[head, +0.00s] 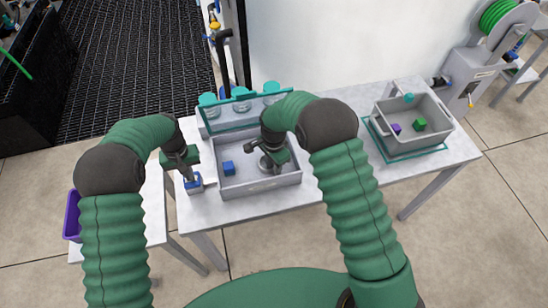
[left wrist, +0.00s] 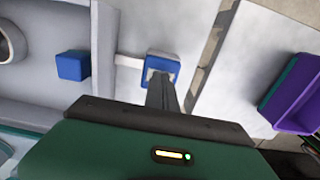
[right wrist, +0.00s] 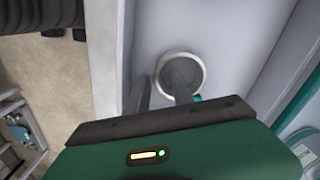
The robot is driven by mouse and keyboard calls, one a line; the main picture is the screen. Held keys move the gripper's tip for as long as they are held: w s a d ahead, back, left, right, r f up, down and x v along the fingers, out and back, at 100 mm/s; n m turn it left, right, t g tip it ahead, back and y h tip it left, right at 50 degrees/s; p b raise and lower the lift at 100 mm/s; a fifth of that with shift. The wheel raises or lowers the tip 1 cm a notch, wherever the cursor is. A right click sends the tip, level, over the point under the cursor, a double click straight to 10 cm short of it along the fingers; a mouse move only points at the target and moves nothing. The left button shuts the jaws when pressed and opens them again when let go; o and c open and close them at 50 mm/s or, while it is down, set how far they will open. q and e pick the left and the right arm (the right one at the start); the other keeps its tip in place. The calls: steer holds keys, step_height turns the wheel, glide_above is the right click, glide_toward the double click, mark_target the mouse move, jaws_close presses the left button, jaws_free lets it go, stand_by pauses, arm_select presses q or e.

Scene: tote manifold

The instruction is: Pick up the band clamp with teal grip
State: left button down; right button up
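The band clamp, a pale metal ring (right wrist: 202,70) with a small teal grip (right wrist: 197,98), lies on the floor of the grey tote (head: 262,188). In the right wrist view my right gripper (right wrist: 158,88) is open, its fingers apart. One finger appears over or inside the ring and the other is outside it to the left; contact cannot be told. In the head view my right gripper (head: 270,164) reaches into the tote and partly hides the ring. My left gripper (left wrist: 161,78) is shut, its fingertips over a small blue-and-white block-like item (left wrist: 172,64) beside the tote; whether they touch it is unclear.
A blue cube (head: 229,168) lies in the tote's left part. Several teal-topped jars (head: 241,93) stand behind the tote. A grey bin (head: 391,117) with green and purple cubes stands at the right. A purple bin (head: 71,215) is at the far left. The table between tote and bin is clear.

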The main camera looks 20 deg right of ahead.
jaws_close()
step_height(320, 180, up, 13)
steer(key=s, duration=0.9)
stand_by(0.6)
steer(key=shift+f, duration=0.1)
arm_select(q)
step_height(320, 180, up, 10)
arm_select(e)
steer(key=s, duration=0.8)
stand_by(1.4)
stand_by(0.7)
